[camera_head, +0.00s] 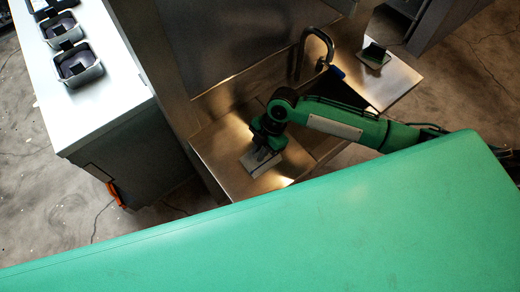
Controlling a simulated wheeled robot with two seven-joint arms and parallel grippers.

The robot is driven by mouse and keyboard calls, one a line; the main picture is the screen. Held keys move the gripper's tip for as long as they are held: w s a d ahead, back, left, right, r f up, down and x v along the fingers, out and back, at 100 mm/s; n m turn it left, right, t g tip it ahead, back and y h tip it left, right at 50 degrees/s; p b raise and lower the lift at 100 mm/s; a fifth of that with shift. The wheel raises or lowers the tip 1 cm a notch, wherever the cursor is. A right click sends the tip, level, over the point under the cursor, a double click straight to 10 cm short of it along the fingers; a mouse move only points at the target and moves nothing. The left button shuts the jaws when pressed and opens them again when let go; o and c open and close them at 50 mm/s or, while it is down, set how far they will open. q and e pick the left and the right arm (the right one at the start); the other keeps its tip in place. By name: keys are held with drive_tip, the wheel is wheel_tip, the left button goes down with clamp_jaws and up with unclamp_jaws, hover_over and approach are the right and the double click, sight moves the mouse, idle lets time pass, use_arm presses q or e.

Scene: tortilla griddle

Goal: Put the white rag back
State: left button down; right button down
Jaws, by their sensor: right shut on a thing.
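My right gripper (264,153) points down over the left part of the steel sink counter, and my green right arm reaches in from the right. The gripper is shut on the white rag (258,168), a pale flat piece at its fingertips that lies on or just above the steel surface; I cannot tell which. The gripper hides part of the rag. My left gripper is not in the view.
The sink counter (218,150) has a curved faucet (318,37) at its back and a blue item (337,72) beside it. A pale tray with a dark block (374,57) sits at the right. A white-topped cabinet (62,112) with dark containers (78,66) stands left.

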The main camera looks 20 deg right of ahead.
drive_tip(key=shift+f, duration=0.2)
drive_tip(key=shift+f, duration=0.1)
drive_tip(key=c, duration=1.4)
unclamp_jaws()
drive_tip(key=shift+c, duration=0.2)
drive_tip(key=shift+r, duration=0.2)
drive_tip(key=shift+w+d+r, duration=0.15)
drive_tip(key=shift+d+r, duration=0.05)
drive_tip(key=shift+r, duration=0.1)
drive_tip(key=b+v, duration=0.2)
drive_tip(key=v, duration=0.9)
